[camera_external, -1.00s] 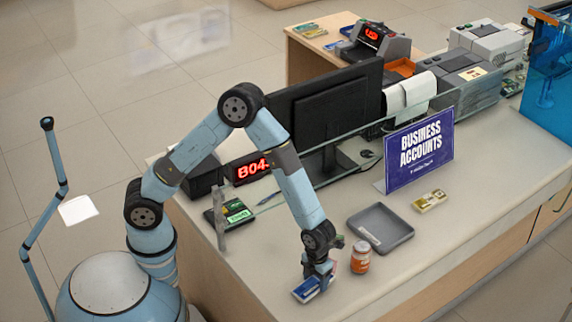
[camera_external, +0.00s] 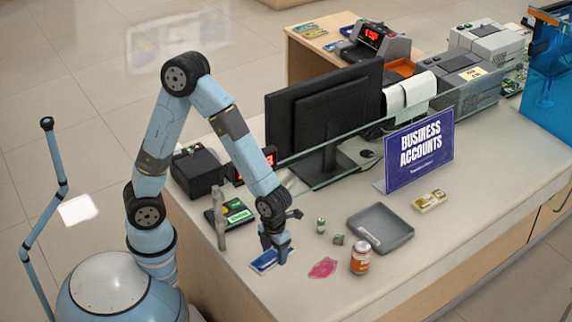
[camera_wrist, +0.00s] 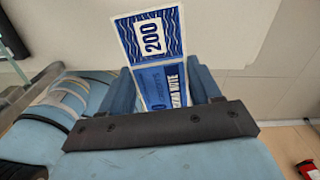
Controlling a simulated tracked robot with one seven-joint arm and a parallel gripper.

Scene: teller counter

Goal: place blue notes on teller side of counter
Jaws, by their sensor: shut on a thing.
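The blue notes (camera_external: 262,262) are a flat blue-and-white bundle at the counter's front-left part in the external view. My gripper (camera_external: 277,258) points down and is shut on them. In the wrist view the notes (camera_wrist: 152,42) show a "200" and wavy blue lines, and they stick out between the two blue fingers of my gripper (camera_wrist: 163,74). Their gap above the counter (camera_external: 335,290), if any, is hard to tell. The monitor (camera_external: 330,110) stands behind a clear glass screen (camera_external: 370,133), and the notes are in front of and left of the screen.
An orange-labelled jar (camera_external: 360,262), a pink item (camera_external: 322,268), a small green can (camera_external: 321,226) and a grey tray (camera_external: 381,228) lie right of my gripper. A "Business Accounts" sign (camera_external: 419,155) stands behind the tray.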

